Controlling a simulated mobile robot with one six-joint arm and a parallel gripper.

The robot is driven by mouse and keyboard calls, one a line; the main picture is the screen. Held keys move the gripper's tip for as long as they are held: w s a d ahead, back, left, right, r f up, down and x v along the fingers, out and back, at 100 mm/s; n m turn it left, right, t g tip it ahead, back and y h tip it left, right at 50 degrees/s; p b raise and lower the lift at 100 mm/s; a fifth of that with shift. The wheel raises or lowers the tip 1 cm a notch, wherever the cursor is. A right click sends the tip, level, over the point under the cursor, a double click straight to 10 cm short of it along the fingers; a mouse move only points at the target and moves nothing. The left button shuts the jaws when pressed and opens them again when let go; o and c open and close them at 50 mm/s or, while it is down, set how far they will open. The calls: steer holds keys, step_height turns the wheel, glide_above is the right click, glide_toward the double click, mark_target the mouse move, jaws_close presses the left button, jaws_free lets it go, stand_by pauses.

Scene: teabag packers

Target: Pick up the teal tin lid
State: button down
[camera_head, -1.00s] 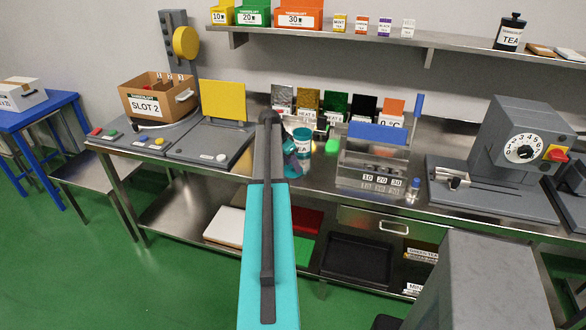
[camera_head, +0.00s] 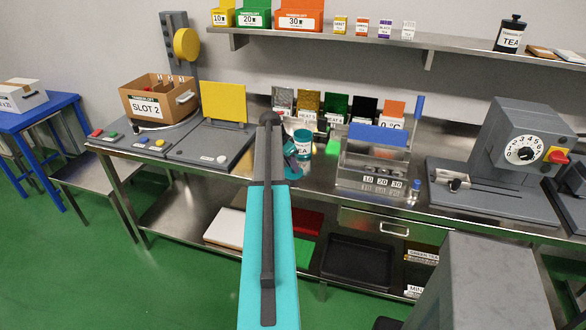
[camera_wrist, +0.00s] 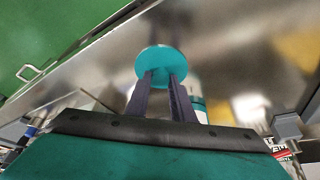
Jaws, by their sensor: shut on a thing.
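The teal tin lid (camera_wrist: 162,60) is a round flat disc at the fingertips of my gripper (camera_wrist: 161,77) in the wrist view. The two dark fingers are shut on it, one on each side, with its flat face towards the camera. A teal tin with a white label (camera_head: 302,142) stands on the steel bench in the head view, just right of my arm. Part of a teal and white tin shows behind the fingers in the wrist view (camera_wrist: 199,107). In the head view my arm hides most of the gripper, and I cannot make out the lid there.
A clear dispenser with a blue top (camera_head: 376,134) stands right of the tin. A grey machine with a dial (camera_head: 520,130) is farther right. A cardboard box (camera_head: 158,100) and a yellow panel (camera_head: 223,101) are left. Several coloured packets stand along the bench back.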

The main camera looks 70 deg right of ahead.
steer(key=shift+r, duration=0.15)
steer(key=shift+r+b, duration=0.9)
steer(key=shift+r, duration=0.45)
steer(key=shift+a+r, duration=0.2)
steer(key=shift+r, duration=0.05)
steer(key=w+a+r+b, duration=0.1)
steer(key=a+b, duration=0.3)
steer(key=a, duration=1.1)
steer(key=shift+w+a+r+b, duration=0.25)
steer(key=shift+w+r+b, duration=0.1)
steer(key=shift+w, duration=0.2)
steer(key=shift+f, duration=0.1)
steer(key=shift+w, duration=0.1)
